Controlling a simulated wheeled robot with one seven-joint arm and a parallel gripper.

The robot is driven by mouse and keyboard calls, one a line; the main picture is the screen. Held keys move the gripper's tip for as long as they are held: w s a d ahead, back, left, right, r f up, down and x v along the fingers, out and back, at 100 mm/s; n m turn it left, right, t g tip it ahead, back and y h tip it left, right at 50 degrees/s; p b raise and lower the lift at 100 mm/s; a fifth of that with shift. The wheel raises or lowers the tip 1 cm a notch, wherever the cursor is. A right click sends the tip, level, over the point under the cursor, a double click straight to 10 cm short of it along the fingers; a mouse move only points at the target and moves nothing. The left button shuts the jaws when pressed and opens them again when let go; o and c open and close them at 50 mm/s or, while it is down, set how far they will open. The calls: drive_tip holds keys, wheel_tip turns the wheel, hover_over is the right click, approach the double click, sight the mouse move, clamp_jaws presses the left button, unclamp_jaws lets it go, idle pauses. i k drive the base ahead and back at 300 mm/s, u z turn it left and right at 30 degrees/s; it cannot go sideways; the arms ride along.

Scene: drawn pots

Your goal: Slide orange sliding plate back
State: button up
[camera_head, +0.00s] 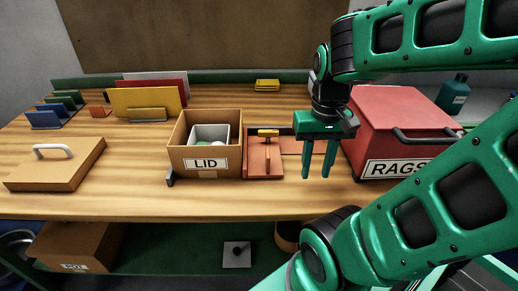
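The orange sliding plate (264,164) lies on the wooden table, just right of the cardboard box marked LID (206,164). It has a yellow handle (268,133) near its back end. An orange-brown flat surface continues to its right, partly hidden by my gripper.
The red RAGS box (398,130) with a dark handle stands close to the right of my gripper. A wooden lid (55,165) with a white handle lies at the left. Colored panels (148,99) stand behind. The table front is clear.

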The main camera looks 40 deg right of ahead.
sight(261, 160)
drive_tip(key=k, duration=0.5)
drive_tip(key=z, duration=0.55)
drive_tip(key=k, duration=0.8)
drive_tip(key=u, duration=0.6)
drive_tip(key=i, duration=1)
drive_tip(key=z, duration=0.05)
